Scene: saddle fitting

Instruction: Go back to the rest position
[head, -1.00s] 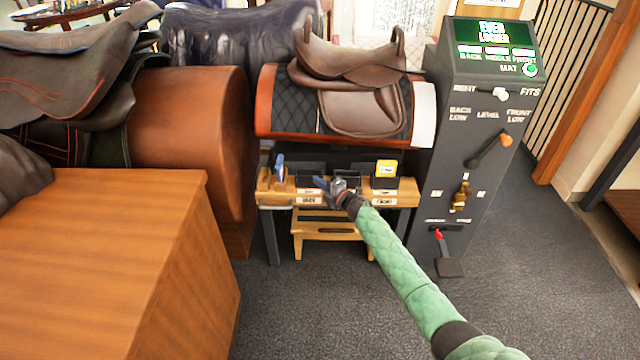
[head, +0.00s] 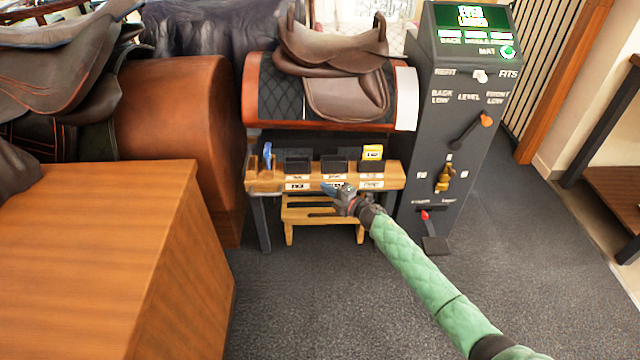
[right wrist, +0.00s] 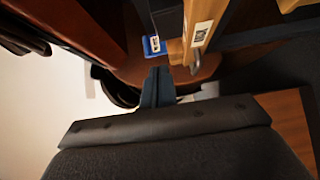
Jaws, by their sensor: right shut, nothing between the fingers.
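My right gripper (head: 334,190) is in the head view, in front of the low wooden bench (head: 262,185) with small dark trays. Its fingers are shut and hold nothing. In the right wrist view the shut fingers (right wrist: 157,80) point toward a blue item (right wrist: 153,46) and a light wooden part with a label; I cannot tell whether they are near or touching. My green-sleeved right arm comes in from the lower right. My left gripper does not show in either view.
A brown saddle (head: 340,50) sits on a padded stand above the bench. A grey control panel (head: 455,130) with levers stands to the right. A wooden cabinet (head: 100,240) fills the lower left. Grey floor (head: 330,310) in front of the bench is clear.

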